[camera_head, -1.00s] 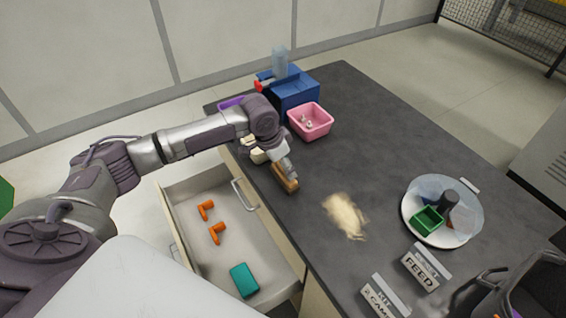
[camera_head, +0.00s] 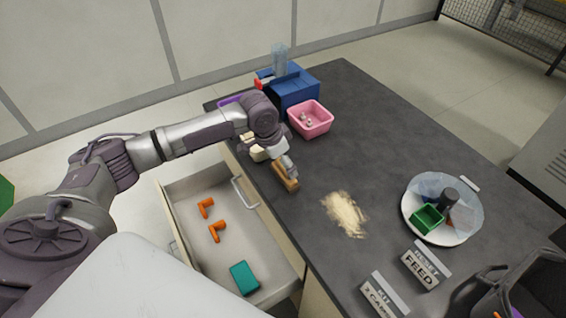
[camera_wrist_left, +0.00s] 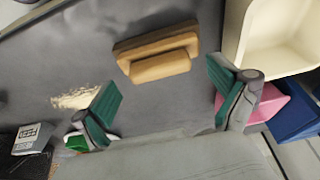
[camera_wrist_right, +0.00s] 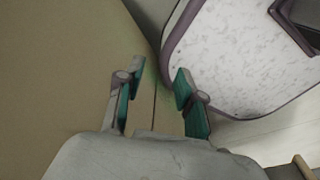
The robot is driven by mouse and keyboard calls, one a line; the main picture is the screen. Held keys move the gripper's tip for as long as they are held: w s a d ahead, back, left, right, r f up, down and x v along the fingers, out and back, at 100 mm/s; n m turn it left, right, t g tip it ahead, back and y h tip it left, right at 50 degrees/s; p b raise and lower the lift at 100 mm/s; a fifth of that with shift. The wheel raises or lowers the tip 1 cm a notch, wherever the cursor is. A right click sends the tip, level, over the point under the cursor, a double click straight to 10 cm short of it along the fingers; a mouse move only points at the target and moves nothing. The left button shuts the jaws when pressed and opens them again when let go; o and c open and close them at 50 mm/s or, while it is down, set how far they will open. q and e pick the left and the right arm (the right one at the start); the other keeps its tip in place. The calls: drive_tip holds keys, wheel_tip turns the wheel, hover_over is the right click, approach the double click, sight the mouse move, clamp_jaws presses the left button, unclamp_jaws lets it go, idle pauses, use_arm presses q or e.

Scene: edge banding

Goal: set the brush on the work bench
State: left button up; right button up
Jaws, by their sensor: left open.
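The brush (camera_head: 285,177), a tan wooden block, lies on the dark work bench (camera_head: 400,130) near its drawer-side edge. In the left wrist view the brush (camera_wrist_left: 157,52) shows whole, with grey bench top around it. My left gripper (camera_wrist_left: 166,88) is open, its green-padded fingers wide apart on either side of the brush and not touching it in that view. In the head view the left gripper (camera_head: 290,166) is right at the brush. My right gripper (camera_wrist_right: 160,78) is open and empty, away from the bench top.
A pile of pale dust (camera_head: 345,214) lies right of the brush. A pink bin (camera_head: 311,120) and blue box (camera_head: 292,92) stand behind. An open drawer (camera_head: 190,255) holds orange pieces and a teal block. A white plate (camera_head: 440,236) with a green box stands right.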

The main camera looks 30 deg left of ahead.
use_arm(q)
drive_tip(key=v, duration=1.1)
drive_tip(key=shift+r+b, duration=0.2)
drive_tip(key=shift+b, duration=0.1)
drive_tip(key=shift+s+f, duration=0.1)
drive_tip(key=shift+s, duration=0.05)
